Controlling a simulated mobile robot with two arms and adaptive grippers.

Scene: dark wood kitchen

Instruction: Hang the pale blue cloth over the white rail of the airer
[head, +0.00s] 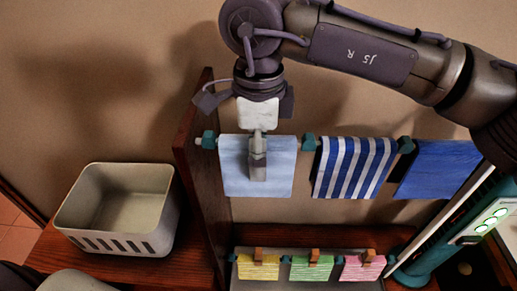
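The pale blue cloth (233,175) hangs flat and square at the left end of the airer's rail, its top edge level with the rail. The rail's white tip (197,141) shows left of a teal fitting; the cloth hides the rail behind it. My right gripper (258,172) points down in front of the cloth's middle. Its fingers line up as one narrow column, so I cannot tell their gap or whether they pinch the cloth. The cloth's back side is hidden. My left gripper is not in view.
A striped blue-and-white cloth (353,168) and a dark blue cloth (440,168) hang to the right. A dark wood panel (202,185) stands left of the airer. An empty pale basket (160,235) sits further left. Small yellow, green and pink cloths are clipped below (312,269).

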